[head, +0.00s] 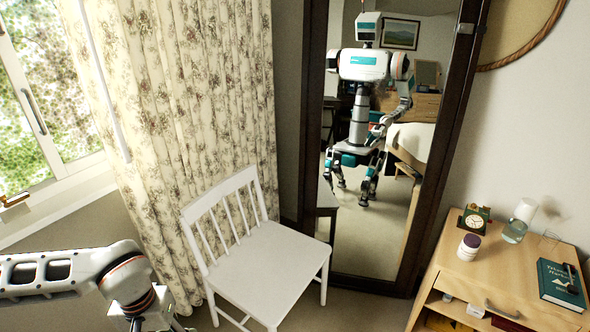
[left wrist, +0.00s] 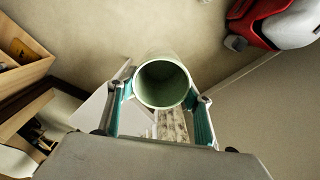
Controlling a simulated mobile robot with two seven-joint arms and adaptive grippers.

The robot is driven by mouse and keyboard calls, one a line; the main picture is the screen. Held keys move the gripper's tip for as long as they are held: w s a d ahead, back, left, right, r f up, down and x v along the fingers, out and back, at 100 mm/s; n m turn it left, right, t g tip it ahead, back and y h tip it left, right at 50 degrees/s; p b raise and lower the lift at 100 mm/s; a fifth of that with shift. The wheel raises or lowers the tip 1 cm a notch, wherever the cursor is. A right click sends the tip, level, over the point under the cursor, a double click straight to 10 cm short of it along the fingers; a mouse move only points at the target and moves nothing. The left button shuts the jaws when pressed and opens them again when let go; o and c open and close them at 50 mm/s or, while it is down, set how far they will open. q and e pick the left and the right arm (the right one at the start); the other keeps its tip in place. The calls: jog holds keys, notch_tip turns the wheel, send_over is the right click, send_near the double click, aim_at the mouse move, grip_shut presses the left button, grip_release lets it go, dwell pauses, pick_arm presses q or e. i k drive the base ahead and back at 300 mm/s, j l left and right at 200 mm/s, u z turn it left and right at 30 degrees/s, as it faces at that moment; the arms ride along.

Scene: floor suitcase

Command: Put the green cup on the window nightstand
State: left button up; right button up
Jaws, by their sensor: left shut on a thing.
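The green cup (left wrist: 163,84) is pale green and hollow, and I look down into its open mouth in the left wrist view. My left gripper (left wrist: 160,104) is shut on it, with a teal finger pad on each side of the cup. In the head view my left arm comes in at the lower left, and its fingers and the cup are below the picture. A light wooden nightstand (head: 500,270) stands at the right of the head view; I cannot tell whether it is the window nightstand. My right gripper is in neither view, apart from any reflection.
A white chair (head: 262,268) stands before the floral curtain (head: 190,120) and tall mirror (head: 375,225). The nightstand holds a clock (head: 474,218), jar (head: 469,247), glass vessel (head: 516,228) and green book (head: 560,286). A red-and-white object (left wrist: 275,22) is at the wrist view's upper right.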

aim_at(494, 267)
jog(key=z, duration=1.4)
jog(key=i+z, duration=0.1)
jog(key=z, duration=0.25)
jog(key=i+z, duration=0.1)
jog(key=z, duration=0.25)
jog(key=i+j+z, duration=0.1)
jog(key=z, duration=0.2)
jog(key=i+j, duration=1)
jog(key=i, duration=0.25)
